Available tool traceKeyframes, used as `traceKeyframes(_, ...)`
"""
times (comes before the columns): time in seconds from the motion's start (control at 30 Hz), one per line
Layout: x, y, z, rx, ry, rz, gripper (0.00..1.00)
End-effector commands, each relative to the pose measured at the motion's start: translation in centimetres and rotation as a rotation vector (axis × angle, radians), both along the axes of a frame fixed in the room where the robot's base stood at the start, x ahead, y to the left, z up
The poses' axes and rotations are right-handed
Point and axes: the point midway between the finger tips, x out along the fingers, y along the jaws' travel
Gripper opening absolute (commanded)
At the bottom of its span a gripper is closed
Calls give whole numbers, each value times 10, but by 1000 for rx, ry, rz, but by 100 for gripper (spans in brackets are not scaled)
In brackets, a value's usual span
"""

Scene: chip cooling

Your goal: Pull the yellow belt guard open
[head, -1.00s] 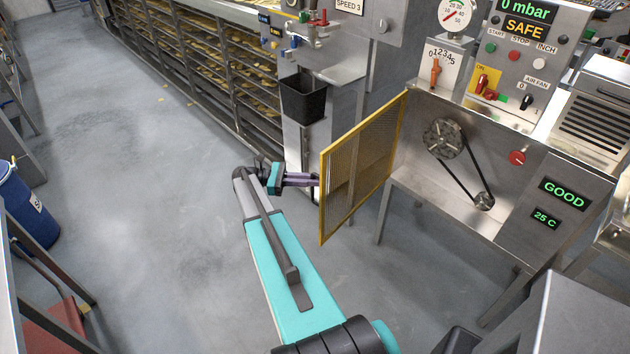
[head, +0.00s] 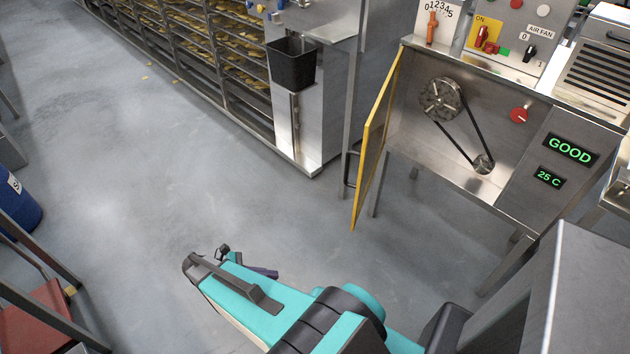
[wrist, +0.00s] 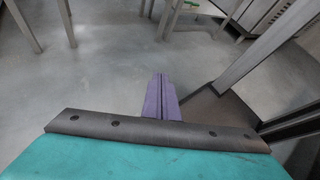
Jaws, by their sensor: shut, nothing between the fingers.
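The yellow belt guard (head: 373,135) stands swung out from the machine front in the head view, seen nearly edge-on. It hangs by its left side of the opening, and a dark handle (head: 350,168) shows on its outer face. The belt (head: 458,134) and its two pulleys (head: 441,98) are exposed. My gripper (head: 265,273) is low and left of the guard, apart from it, partly hidden behind my arm. In the wrist view its purple fingers (wrist: 161,98) are together with nothing between them, over bare floor.
The machine panel shows a green GOOD display (head: 570,149) and a red button (head: 520,115). A black bin (head: 291,64) is on a steel stand left of the guard. A blue drum (head: 18,200) and red seat (head: 40,320) are at far left. The central floor is clear.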

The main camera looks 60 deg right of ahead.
Motion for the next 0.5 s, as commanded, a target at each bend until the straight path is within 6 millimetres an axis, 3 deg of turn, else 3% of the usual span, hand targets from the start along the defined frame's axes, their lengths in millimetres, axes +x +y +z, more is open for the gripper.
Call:
traceKeyframes(0.03, -18, 18, -15, 25, -30, -16, 0)
traceKeyframes(0.2, -56, 72, -54, 102, -161, -126, 0)
traceKeyframes(0.5, -105, 168, -94, 166, -431, -495, 0)
